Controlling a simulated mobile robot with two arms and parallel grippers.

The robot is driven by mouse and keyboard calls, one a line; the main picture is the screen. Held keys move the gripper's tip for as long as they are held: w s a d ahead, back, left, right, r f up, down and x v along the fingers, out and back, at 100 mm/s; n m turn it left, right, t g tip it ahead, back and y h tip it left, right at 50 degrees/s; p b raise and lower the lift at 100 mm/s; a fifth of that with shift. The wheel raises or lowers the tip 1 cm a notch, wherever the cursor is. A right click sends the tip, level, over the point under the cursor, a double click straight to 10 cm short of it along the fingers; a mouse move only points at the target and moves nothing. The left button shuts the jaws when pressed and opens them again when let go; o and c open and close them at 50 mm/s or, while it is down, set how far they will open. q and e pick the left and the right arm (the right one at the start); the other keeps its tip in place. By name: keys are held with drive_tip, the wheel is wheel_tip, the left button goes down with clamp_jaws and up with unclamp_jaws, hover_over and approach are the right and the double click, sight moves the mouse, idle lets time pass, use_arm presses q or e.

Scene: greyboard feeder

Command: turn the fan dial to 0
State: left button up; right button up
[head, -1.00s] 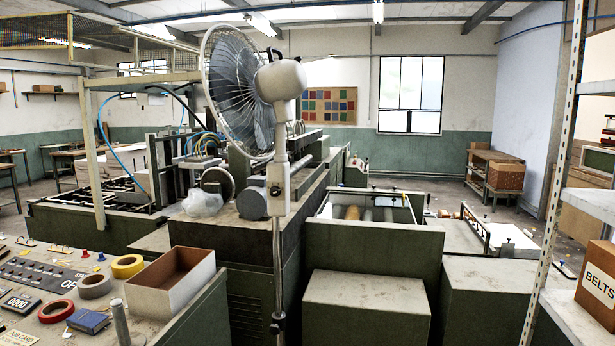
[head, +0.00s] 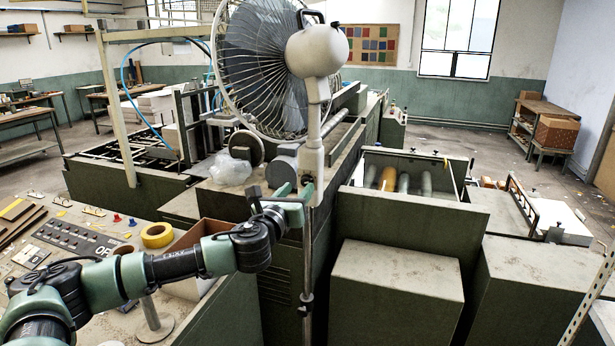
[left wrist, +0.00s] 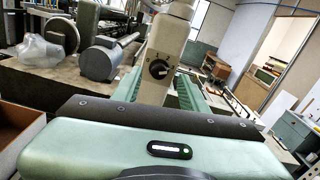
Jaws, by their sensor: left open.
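The standing fan (head: 318,50) has a pale head on a pole, with its round cage facing left. Its black dial (left wrist: 158,68) is on the white post (left wrist: 168,40) in the left wrist view, with small marks around it. A pale pointer line shows on the dial, but the mark it points at is too small to tell. My left gripper (head: 290,194) is at the post, just below the fan head. In the left wrist view its green fingers (left wrist: 158,86) stand open on either side of the post, with the dial between them. My right gripper is out of view.
A control desk (head: 75,228) with a yellow tape roll (head: 157,235) and an open box (head: 190,238) lies under my left arm. Green machine housings (head: 395,275) stand right of the pole. A clear plastic bag (head: 231,171) lies left of it.

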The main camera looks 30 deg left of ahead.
sight(305, 183)
use_arm(q)
drive_tip(key=p+x, duration=0.1)
drive_tip(key=x, duration=0.3)
drive_tip(key=shift+w+f, duration=0.1)
drive_tip(key=shift+w+a+f, duration=0.1)
drive_tip(key=shift+w+f, duration=0.05)
drive_tip(key=shift+w, duration=0.25)
drive_tip(key=shift+s, duration=0.2)
drive_tip(key=shift+c, duration=0.5)
clamp_jaws()
